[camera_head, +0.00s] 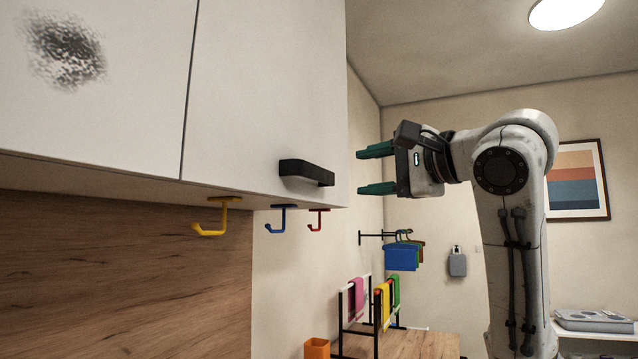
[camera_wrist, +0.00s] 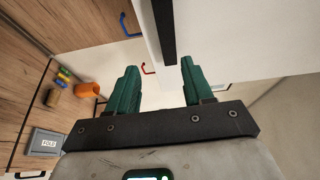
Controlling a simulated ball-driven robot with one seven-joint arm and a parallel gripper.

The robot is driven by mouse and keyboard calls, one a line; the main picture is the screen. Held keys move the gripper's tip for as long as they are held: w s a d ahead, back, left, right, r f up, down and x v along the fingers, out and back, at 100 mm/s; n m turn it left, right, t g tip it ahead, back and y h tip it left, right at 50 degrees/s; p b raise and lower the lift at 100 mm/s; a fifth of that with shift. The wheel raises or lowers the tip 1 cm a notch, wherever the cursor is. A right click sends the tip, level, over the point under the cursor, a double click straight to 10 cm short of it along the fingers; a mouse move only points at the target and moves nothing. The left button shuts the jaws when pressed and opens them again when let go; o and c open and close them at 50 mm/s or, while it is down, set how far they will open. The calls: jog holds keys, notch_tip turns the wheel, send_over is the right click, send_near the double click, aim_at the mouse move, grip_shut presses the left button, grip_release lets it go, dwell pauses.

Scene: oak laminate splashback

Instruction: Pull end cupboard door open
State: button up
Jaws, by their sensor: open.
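The end cupboard door (camera_head: 265,95) is a white wall-cupboard panel and sits flush with its neighbour, with a thin seam at its left. Its black bar handle (camera_head: 306,172) is at the lower right of the door. The handle also shows in the wrist view (camera_wrist: 164,32), above and between the fingertips. My gripper (camera_head: 362,171) is open, with two green fingers pointing left towards the cupboard. It is to the right of the handle, apart from it, with nothing between the fingers. In the wrist view my gripper (camera_wrist: 159,75) has both fingers spread.
Yellow (camera_head: 213,222), blue (camera_head: 280,217) and red (camera_head: 318,219) hooks hang under the cupboard. A rack with coloured cloths (camera_head: 360,300) and an orange cup (camera_head: 317,348) stand below. Blue hangings (camera_head: 401,257) are on a wall rail. Open air surrounds my gripper.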

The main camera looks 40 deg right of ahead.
aim_at(320, 174)
jog(key=w+p, duration=0.1)
jog(key=w, duration=0.6)
jog(key=w+r+p, duration=0.1)
jog(key=w, duration=0.2)
jog(key=shift+w+d+p, duration=0.1)
jog(key=shift+w+p, duration=0.15)
jog(key=shift+p, duration=0.05)
jog(key=shift+c, duration=0.3)
grip_shut()
